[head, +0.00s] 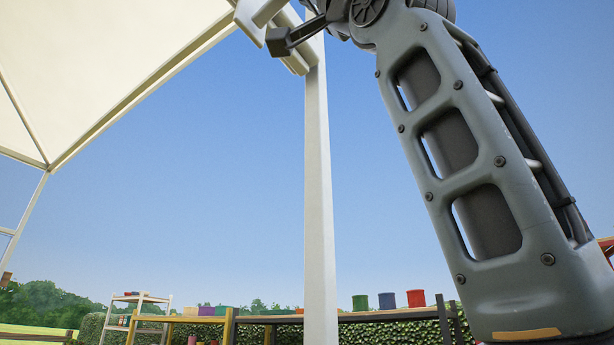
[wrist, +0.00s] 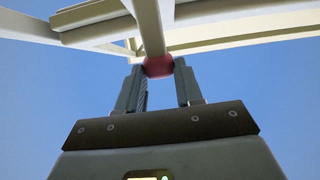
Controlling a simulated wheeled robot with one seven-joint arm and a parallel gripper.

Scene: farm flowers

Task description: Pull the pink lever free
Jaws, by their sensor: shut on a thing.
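The pink lever (wrist: 158,66) shows in the wrist view as a small rounded pink-red end just below a cream beam. My gripper (wrist: 160,76) has one finger on each side of it and is shut on it. Most of the lever is hidden, and its join to the frame cannot be made out. In the head view my arm reaches up to the top of a white post, and the pink lever is not visible there.
The white post (head: 320,200) rises beside my arm to cream beams under a pale canopy (head: 100,60). Cream beams (wrist: 235,28) cross above the gripper. Far below, tables hold several coloured pots (head: 387,300), near a white shelf (head: 140,300) and a hedge. Open sky surrounds the gripper.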

